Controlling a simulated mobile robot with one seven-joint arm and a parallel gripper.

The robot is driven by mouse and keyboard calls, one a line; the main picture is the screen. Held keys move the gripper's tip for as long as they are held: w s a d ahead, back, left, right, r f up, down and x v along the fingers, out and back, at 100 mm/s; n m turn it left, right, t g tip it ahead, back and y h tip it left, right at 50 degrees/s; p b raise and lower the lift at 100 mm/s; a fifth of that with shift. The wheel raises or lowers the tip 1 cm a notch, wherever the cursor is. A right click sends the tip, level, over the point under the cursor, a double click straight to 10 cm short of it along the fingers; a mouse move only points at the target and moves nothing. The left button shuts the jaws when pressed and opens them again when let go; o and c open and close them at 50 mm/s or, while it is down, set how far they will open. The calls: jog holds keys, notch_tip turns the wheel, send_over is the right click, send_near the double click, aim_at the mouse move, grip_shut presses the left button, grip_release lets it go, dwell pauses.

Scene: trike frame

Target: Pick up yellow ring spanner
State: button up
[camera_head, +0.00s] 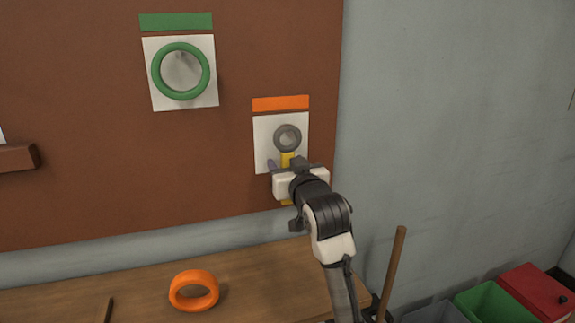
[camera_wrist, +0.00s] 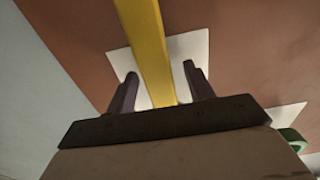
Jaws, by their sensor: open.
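The yellow ring spanner (camera_head: 287,157) hangs upright on the brown board, in front of a white card with an orange strip above it. Its grey ring end is at the top in the head view. My gripper (camera_head: 288,166) is in front of its yellow shaft and hides much of it. In the wrist view the yellow shaft (camera_wrist: 148,45) runs between the two dark fingers of my gripper (camera_wrist: 159,88), with a gap on each side. The fingers are open. Whether they reach fully around the shaft in depth is hard to tell.
A green ring (camera_head: 181,71) hangs on another white card at upper left. An orange ring (camera_head: 194,291) stands on the wooden bench (camera_head: 255,285) below. A brown ledge (camera_head: 18,157) juts out at left. A wooden handle (camera_head: 393,272) and bins (camera_head: 497,301) are at lower right.

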grip_shut()
jog(key=shift+r, duration=0.1)
jog(key=shift+r, duration=0.45)
jog(key=b+v, duration=0.4)
jog(key=v, duration=1.4)
jog(key=shift+r+b, duration=0.3)
